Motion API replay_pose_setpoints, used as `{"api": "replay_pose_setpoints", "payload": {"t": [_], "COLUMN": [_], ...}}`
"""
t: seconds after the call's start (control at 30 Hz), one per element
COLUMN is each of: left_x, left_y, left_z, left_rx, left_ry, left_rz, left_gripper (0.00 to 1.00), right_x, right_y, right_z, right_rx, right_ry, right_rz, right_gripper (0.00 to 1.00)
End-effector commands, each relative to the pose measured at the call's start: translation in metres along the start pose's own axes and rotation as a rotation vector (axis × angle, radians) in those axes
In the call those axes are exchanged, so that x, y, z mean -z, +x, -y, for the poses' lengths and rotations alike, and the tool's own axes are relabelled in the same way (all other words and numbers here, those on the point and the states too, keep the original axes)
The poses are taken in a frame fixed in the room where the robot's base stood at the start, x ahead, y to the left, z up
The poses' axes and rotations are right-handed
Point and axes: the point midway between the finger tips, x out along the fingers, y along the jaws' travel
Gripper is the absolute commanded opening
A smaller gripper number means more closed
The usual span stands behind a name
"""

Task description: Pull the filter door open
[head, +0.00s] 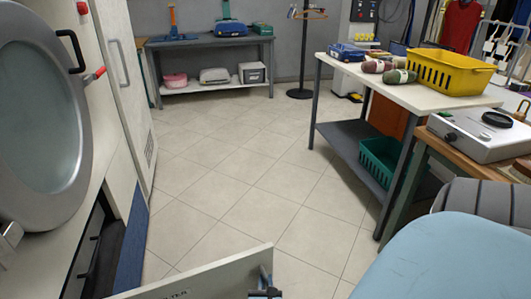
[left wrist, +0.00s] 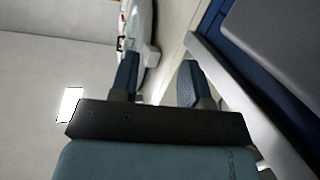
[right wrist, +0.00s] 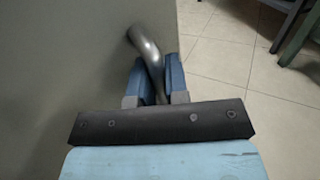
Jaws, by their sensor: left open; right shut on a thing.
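The filter door (head: 215,275) is a pale panel at the bottom of the head view, with part of a printed label ending in "TER". It stands swung out from the machine, and a dark opening (head: 95,250) shows in the machine's lower front. My right gripper (head: 265,292) is at the door's outer end. In the right wrist view my right gripper (right wrist: 155,65) is shut on the curved metal handle (right wrist: 146,45) on the door's face (right wrist: 70,70). My left gripper (left wrist: 160,78) is open and empty in its wrist view, near the machine; the head view does not show it.
The machine's round glass door (head: 40,110) is at the left, with a tall white cabinet door (head: 125,70) behind it. A white-topped table (head: 400,90) with a yellow basket (head: 450,72) stands at the right. The tiled floor (head: 230,170) between is clear.

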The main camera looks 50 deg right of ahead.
Motion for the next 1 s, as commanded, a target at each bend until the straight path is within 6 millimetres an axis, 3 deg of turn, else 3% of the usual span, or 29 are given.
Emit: {"api": "replay_pose_setpoints", "payload": {"t": [0.4,0.43,0.53,0.83,1.0], "left_x": [0.005,0.005,0.005,0.006,0.007], "left_y": [0.000,0.000,0.000,0.000,-0.001], "left_z": [0.000,0.000,0.000,0.000,0.003], "left_rx": [0.001,0.001,0.000,0.000,0.012], "left_ry": [0.001,0.001,0.000,0.001,0.014], "left_rz": [-0.009,-0.010,-0.010,-0.011,0.025], "left_gripper": [0.43,0.43,0.43,0.43,0.43], "right_x": [0.000,0.000,0.000,-0.002,-0.023], "right_y": [0.000,0.000,0.000,0.000,-0.001], "right_z": [0.000,0.000,0.000,0.000,0.001], "right_rx": [-0.001,-0.001,-0.001,-0.001,-0.001], "right_ry": [-0.001,-0.001,-0.001,-0.001,0.001], "right_rz": [0.001,0.001,0.001,0.001,0.001], "right_gripper": [0.00,0.19,0.40,0.40,0.40]}}
